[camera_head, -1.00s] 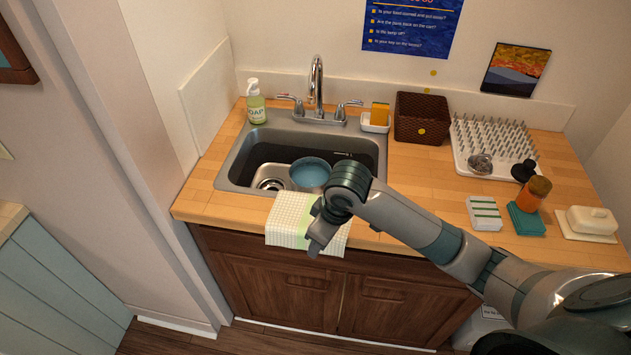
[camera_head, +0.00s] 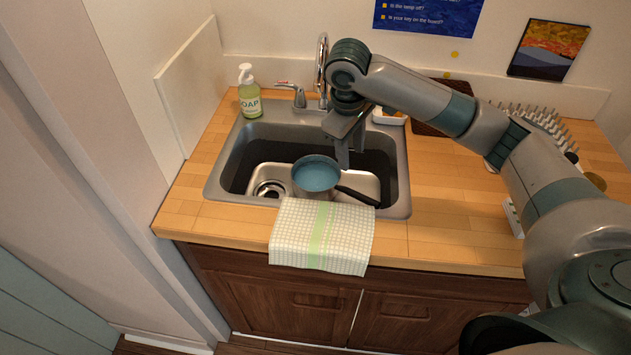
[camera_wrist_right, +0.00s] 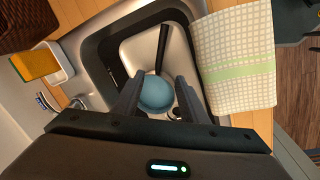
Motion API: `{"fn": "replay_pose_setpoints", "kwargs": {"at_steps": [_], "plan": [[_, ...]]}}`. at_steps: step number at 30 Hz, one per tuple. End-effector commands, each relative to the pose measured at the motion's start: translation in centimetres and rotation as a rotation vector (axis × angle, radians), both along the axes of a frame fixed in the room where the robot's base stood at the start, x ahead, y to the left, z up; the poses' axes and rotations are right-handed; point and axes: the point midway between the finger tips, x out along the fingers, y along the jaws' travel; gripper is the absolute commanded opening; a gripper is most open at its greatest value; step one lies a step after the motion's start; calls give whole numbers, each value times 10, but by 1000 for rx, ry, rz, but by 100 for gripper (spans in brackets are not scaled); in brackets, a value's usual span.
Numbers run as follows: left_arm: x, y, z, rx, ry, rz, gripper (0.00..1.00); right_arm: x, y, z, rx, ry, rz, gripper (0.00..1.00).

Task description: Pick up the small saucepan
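The small saucepan (camera_head: 316,176) sits in the sink basin, blue inside, with a dark handle pointing right in the head view. It also shows in the right wrist view (camera_wrist_right: 156,94), between and beyond my fingertips. My right gripper (camera_head: 348,155) hangs over the sink, above and behind the pan's right side. Its two fingers stand apart with nothing held between them in the right wrist view (camera_wrist_right: 157,88). The sink (camera_head: 222,172) is grey metal with a drain left of the pan. My left gripper is not in view.
A checked towel (camera_head: 322,236) hangs over the front counter edge. A soap bottle (camera_head: 249,92) and the faucet (camera_head: 322,62) stand behind the sink. A yellow-orange sponge (camera_wrist_right: 36,64) sits in a white holder. The counter left of the sink is clear.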

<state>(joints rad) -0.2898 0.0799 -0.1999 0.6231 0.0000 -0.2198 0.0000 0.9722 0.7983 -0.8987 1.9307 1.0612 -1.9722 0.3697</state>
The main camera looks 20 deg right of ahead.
Motion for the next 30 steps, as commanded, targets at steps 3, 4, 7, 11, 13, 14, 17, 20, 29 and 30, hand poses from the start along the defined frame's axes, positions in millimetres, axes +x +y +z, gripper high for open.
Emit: {"fn": "replay_pose_setpoints", "kwargs": {"at_steps": [3, 4, 7, 11, 13, 14, 17, 20, 29, 30], "plan": [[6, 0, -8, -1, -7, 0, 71, 1, -4, -4, -5, 1, -9, 40], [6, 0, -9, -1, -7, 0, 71, 1, -5, -4, -7, 1, -9, 40], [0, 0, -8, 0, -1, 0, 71, 1, -5, -3, -6, 3, -10, 40], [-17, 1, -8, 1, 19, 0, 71, 1, -5, -2, -6, 3, -10, 40], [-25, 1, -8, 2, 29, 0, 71, 1, -5, -2, -6, 2, -9, 40], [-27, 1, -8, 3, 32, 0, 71, 1, -5, -3, -6, 2, -9, 40], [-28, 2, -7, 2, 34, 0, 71, 1, -5, -5, -6, 3, -10, 40], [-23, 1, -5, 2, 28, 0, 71, 1, -6, -12, -6, 5, -11, 40], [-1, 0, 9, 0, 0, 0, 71, 4, -14, -57, -6, 7, -10, 40], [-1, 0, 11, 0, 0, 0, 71, 5, -16, -64, -7, 7, -11, 40]]}}
